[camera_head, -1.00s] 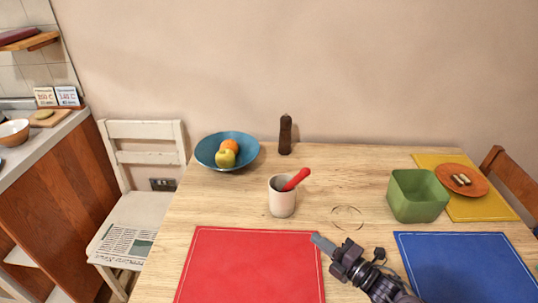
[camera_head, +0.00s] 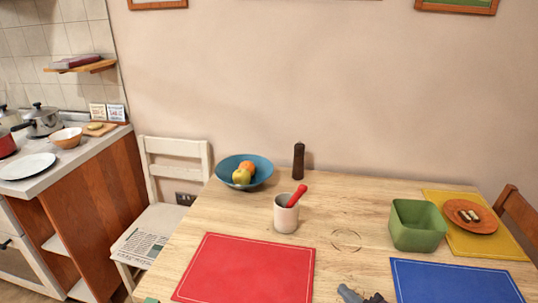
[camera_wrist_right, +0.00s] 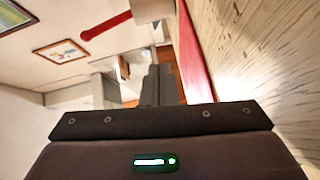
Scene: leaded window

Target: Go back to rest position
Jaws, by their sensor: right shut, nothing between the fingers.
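My right gripper (camera_head: 350,293) shows at the bottom edge of the head view, over the near side of the table, right of the red placemat. Only its front end is in the picture. It is shut and empty, apart from the things on the table. In the right wrist view its dark fingers (camera_wrist_right: 153,88) lie close together with nothing held. My left gripper is not in the head view.
The table (camera_head: 340,195) bears a cup (camera_head: 286,216) with a red-handled tool, a green bin (camera_head: 417,226), a blue fruit bowl (camera_head: 262,176), a pepper mill (camera_head: 298,161), a red placemat (camera_head: 245,270) and a blue placemat (camera_head: 455,284). A white chair (camera_head: 176,147) stands left.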

